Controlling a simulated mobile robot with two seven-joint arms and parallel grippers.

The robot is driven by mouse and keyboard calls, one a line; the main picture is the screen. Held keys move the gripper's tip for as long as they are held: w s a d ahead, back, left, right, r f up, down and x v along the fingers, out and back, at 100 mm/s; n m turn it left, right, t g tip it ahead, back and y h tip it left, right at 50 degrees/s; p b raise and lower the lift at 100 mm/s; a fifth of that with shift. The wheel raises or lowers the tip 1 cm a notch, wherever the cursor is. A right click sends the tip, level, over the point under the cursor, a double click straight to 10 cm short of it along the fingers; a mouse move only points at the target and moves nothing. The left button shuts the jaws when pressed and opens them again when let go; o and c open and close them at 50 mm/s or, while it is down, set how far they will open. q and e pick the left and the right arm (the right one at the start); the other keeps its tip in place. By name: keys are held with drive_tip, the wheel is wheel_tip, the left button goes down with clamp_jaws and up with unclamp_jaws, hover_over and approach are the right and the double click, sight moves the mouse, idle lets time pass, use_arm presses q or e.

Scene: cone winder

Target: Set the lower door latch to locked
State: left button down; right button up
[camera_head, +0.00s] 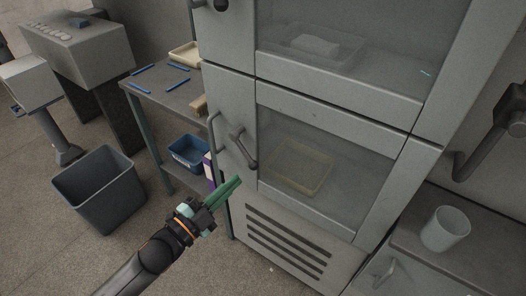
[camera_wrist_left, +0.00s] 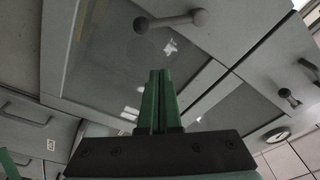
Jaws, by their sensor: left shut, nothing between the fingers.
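The lower door (camera_head: 335,150) of the grey cabinet is closed, with a window and a yellowish tray (camera_head: 300,172) behind it. Its latch (camera_head: 243,146) is a grey lever on the door's left side, slanting down and right to a round knob. The latch also shows at the top of the left wrist view (camera_wrist_left: 171,20), just beyond the fingertips. My left gripper (camera_head: 238,181), with green fingers, is shut and empty. It is below and slightly left of the latch knob, apart from it. My right gripper is not in view.
A fixed bar handle (camera_head: 212,132) stands left of the latch. The upper door's latch (camera_head: 220,5) is above. A side table (camera_head: 180,95) with blue bars and a grey bin (camera_head: 100,190) are left. A white cup (camera_head: 445,229) stands right. Vent slots lie below the door.

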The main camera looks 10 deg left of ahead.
sight(250, 161)
use_arm(q)
drive_tip(key=x, duration=0.9)
drive_tip(key=shift+w+d+r, duration=0.3)
drive_tip(key=shift+w+a+f, duration=0.25)
drive_tip(key=shift+a+f, duration=0.8)
drive_tip(key=shift+a, duration=0.15)
drive_tip(key=shift+a+f, duration=0.25)
drive_tip(key=shift+a, duration=0.05)
